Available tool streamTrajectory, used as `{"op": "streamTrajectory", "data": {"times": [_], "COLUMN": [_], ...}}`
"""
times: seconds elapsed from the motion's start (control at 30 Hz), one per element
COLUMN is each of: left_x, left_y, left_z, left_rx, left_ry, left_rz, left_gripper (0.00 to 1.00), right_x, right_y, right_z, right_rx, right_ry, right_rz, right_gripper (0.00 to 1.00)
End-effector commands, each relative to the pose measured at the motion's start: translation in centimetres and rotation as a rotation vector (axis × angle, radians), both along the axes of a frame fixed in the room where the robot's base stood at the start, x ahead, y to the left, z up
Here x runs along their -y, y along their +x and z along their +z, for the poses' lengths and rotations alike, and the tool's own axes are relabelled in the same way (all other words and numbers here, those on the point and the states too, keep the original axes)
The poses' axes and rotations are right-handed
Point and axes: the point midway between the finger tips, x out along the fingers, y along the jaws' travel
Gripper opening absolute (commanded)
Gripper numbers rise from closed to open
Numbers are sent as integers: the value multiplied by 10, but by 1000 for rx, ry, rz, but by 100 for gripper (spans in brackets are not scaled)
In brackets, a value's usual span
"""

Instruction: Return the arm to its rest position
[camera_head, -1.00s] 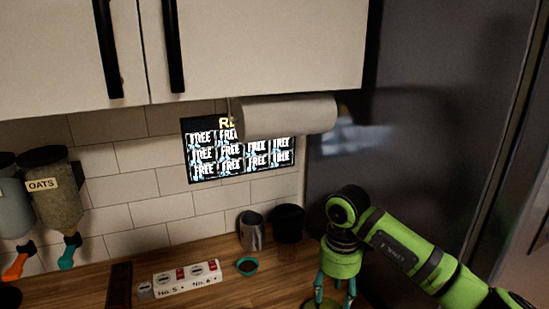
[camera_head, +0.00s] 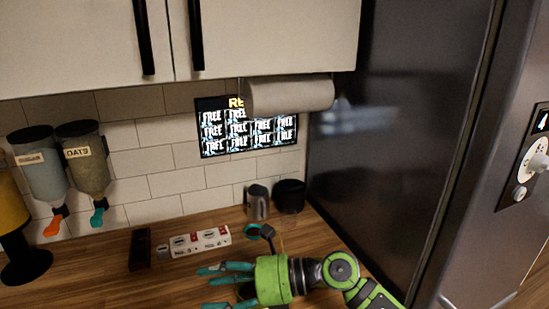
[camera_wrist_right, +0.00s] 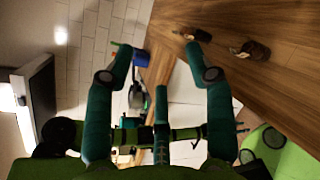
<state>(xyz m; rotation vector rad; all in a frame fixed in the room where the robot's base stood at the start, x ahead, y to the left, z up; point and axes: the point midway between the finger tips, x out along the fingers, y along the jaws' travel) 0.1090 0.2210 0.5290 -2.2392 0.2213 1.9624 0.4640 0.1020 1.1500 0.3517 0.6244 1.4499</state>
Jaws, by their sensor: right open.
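My right arm comes in from the lower right, green and black. My right gripper (camera_head: 208,288), with teal fingers, points left above the front of the wooden counter. Its fingers are spread and nothing shows between them. In the right wrist view the gripper (camera_wrist_right: 160,52) also has its fingers wide apart and empty.
Dispensers (camera_head: 85,165) hang at left. A dark fridge (camera_head: 400,150) stands at right.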

Motion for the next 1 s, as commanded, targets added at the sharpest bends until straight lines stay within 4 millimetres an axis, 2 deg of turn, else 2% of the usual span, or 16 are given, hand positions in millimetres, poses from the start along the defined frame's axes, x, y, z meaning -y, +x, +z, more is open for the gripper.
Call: {"op": "streamTrajectory", "data": {"times": [0.07,0.1,0.17,0.2,0.27,0.33,0.37,0.47,0.5,0.57,0.67,0.73,0.8,0.93,0.97,1.0], "left_x": [-1,-1,-2,-2,-3,-3,-3,-3,-2,-2,-1,-1,-1,-1,-1,-1], "left_y": [-12,-20,-30,-35,-41,-41,-41,-36,-33,-27,-19,-16,-16,-17,-17,-18], "left_z": [-1,-1,-2,-2,-2,-3,-3,-2,-2,-2,-1,-1,-1,-1,-1,-1], "left_rx": [-19,-29,-46,-56,-64,-65,-64,-57,-53,-44,-29,-24,-23,-25,-26,-27], "left_ry": [1,2,4,5,6,6,6,5,5,4,2,2,2,2,2,3], "left_rz": [0,1,1,1,1,1,1,1,1,1,1,1,1,1,1,1], "left_gripper": [40,40,40,40,40,40,40,40,40,40,40,40,40,40,40,40], "right_x": [-1,6,23,40,69,108,126,183,204,230,263,279,288,295,296,297], "right_y": [0,6,17,27,42,58,63,71,68,58,28,-2,-32,-82,-93,-107], "right_z": [36,54,73,81,84,74,66,20,-3,-40,-102,-140,-170,-206,-212,-220], "right_rx": [-138,-211,-332,-417,-554,-719,-795,-1050,-1151,-1296,-1529,-1680,-1804,-1976,1966,1942], "right_ry": [270,397,577,690,848,1016,1081,1269,1329,1399,1473,1493,1491,1454,-1413,-1351], "right_rz": [-110,-176,-280,-356,-478,-630,-698,-944,-1044,-1191,-1436,-1601,-1743,-1949,1949,1936], "right_gripper": [54,54,54,54,54,54,54,54,54,54,54,54,54,54,54,54]}}
